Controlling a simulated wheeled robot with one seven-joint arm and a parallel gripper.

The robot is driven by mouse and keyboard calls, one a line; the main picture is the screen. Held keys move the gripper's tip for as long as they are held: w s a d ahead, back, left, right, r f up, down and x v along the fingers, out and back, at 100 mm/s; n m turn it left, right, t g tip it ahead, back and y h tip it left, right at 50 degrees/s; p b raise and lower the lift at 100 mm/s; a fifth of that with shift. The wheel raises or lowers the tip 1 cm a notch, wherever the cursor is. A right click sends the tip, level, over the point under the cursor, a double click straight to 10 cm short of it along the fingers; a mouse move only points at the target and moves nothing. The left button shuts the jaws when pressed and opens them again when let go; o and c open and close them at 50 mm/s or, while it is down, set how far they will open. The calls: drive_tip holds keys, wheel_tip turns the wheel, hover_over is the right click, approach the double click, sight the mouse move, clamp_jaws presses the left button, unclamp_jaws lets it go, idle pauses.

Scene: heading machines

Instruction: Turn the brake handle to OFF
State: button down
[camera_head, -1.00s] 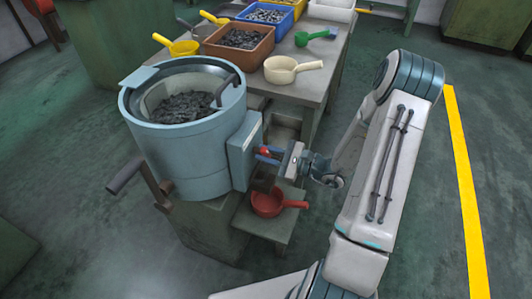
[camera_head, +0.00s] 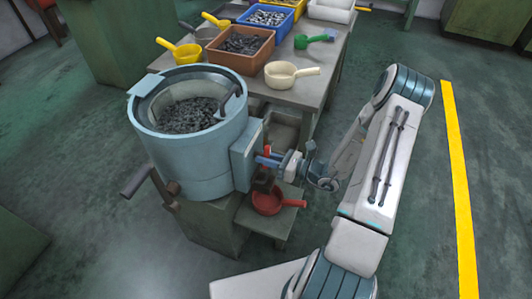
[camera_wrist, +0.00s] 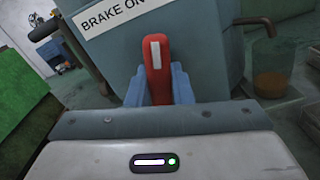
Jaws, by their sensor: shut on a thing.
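The brake handle (camera_wrist: 156,55) is a red lever with a white stripe, upright in the wrist view. Only a small red bit of it (camera_head: 266,149) shows in the head view. My gripper (camera_wrist: 159,82) is shut on it, with blue fingers on both sides; in the head view my gripper (camera_head: 268,160) reaches it from the right. The handle's lower part is hidden by my gripper. A white label (camera_wrist: 112,18) reading "BRAKE ON" is above and left of the handle. The handle is on the box (camera_head: 246,150) at the side of the blue-grey drum (camera_head: 188,152).
A red scoop (camera_head: 268,203) sits on a low shelf just below my gripper. A table (camera_head: 310,98) with bins and scoops stands behind. A crank handle (camera_head: 137,181) sticks out left of the drum. The floor right of my arm is clear, with a yellow line (camera_head: 457,180).

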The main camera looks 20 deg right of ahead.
drive_tip(key=shift+r+m+p, duration=0.15)
drive_tip(key=shift+m+p, duration=0.85)
drive_tip(key=shift+m, duration=0.7)
drive_tip(key=c, duration=1.3)
unclamp_jaws()
drive_tip(key=v, duration=1.3)
drive_tip(key=shift+s+d+b, duration=0.25)
drive_tip(key=shift+d+b, duration=0.1)
